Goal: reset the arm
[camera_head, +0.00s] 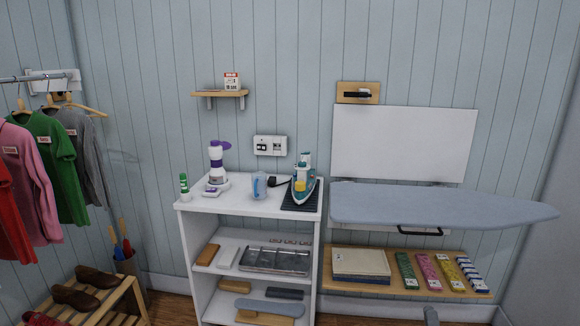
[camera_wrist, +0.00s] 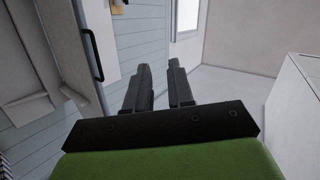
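My gripper (camera_wrist: 159,68) shows in the wrist view with its two dark fingers apart and nothing between them. It points toward a pale floor and wall, clear of any object. In the head view the gripper is not clearly seen; only a small grey piece shows at the bottom edge, and I cannot tell what it is.
In the wrist view a panel with a black handle (camera_wrist: 93,55) is close on the left, and a white box-like body (camera_wrist: 297,115) stands right. The head view shows an ironing board (camera_head: 440,205), a white shelf unit (camera_head: 190,225), a clothes rail and a shoe rack (camera_head: 95,305).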

